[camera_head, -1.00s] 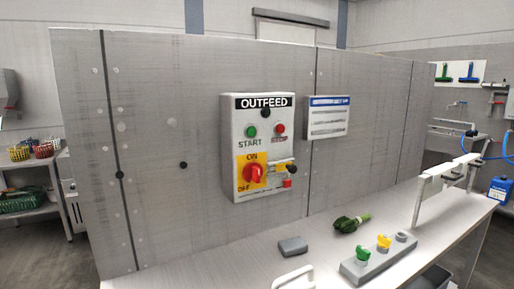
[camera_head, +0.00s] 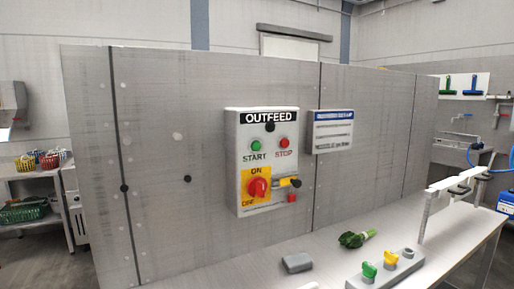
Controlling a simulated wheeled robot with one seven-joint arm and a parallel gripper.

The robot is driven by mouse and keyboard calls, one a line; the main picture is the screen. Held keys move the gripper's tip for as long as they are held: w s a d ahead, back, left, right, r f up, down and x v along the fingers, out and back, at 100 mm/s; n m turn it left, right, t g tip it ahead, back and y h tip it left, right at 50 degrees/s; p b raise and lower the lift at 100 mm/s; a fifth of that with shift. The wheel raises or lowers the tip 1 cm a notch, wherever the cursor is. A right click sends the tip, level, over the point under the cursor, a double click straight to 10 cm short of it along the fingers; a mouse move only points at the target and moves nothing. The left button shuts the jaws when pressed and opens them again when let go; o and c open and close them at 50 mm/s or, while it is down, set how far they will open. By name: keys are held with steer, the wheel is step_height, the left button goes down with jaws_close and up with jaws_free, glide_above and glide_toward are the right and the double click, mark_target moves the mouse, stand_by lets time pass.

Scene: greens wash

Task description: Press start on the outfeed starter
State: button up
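The outfeed starter (camera_head: 266,165) is a pale box fixed to the grey panel, under a black OUTFEED label. Its green START button (camera_head: 256,146) is at upper left and its red STOP button (camera_head: 284,143) at upper right. Below is a red rotary switch (camera_head: 258,188) on a yellow plate marked ON and OFF. A small yellow and black piece with a red padlock-like part (camera_head: 291,197) sits at the switch's right. Nothing covers the buttons. My gripper is not in view.
A notice (camera_head: 332,131) hangs right of the starter. On the counter (camera_head: 240,279) below lie a grey block (camera_head: 297,263), a bunch of greens (camera_head: 354,239) and a grey base with green and yellow knobs (camera_head: 381,270). The space before the starter looks clear.

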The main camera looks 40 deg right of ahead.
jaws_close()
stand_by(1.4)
